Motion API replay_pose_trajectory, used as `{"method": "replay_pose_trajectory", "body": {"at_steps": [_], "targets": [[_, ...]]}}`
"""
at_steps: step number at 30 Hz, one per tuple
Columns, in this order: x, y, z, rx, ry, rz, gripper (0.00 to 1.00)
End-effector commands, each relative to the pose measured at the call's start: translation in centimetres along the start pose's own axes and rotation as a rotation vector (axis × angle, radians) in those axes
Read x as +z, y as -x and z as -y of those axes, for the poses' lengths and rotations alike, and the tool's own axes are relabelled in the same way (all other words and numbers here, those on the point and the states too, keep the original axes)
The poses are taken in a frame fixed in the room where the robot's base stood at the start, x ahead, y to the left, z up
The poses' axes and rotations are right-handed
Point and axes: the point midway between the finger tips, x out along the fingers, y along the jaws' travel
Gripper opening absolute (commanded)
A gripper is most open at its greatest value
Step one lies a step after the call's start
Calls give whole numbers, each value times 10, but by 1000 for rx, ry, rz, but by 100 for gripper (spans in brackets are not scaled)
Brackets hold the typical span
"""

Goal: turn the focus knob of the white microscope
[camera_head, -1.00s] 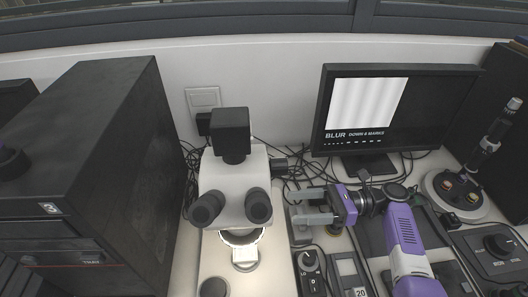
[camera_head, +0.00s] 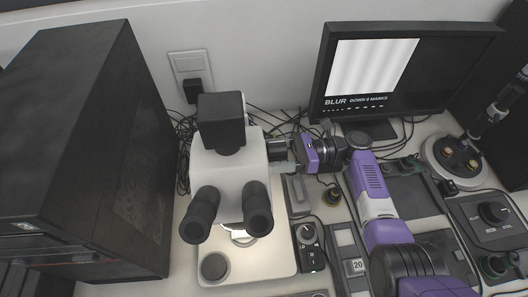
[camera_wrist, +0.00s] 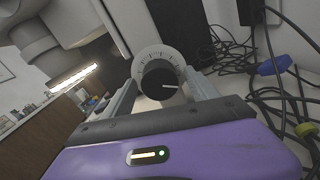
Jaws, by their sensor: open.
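The white microscope (camera_head: 228,172) stands left of centre in the head view, with a black camera on top and two black eyepieces towards me. Its black focus knob (camera_head: 277,149) sticks out on the right side. In the wrist view the focus knob (camera_wrist: 160,82) shows end-on, with a white pointer line and a white graduated ring behind it. My gripper (camera_head: 284,153) is at the knob from the right. In the wrist view my gripper (camera_wrist: 160,88) is open, one finger on each side of the knob. I cannot tell whether either finger touches it.
A monitor (camera_head: 470,75) behind shows a striped picture and text reading "BLUR DOWN", a digit hard to read, and "MARKS". A large black cabinet (camera_head: 75,130) stands left. Loose cables (camera_wrist: 275,75) lie nearby. Small control boxes (camera_head: 309,247) stand right of the microscope base.

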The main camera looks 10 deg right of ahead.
Motion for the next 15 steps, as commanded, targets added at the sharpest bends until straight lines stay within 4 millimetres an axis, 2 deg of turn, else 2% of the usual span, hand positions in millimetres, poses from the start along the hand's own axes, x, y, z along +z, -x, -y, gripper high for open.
{"method": "replay_pose_trajectory", "body": {"at_steps": [11, 15], "targets": [[-1, -6, 0, 0, 0, 0, 66], [-1, -6, 0, 0, 0, 0, 39]]}}
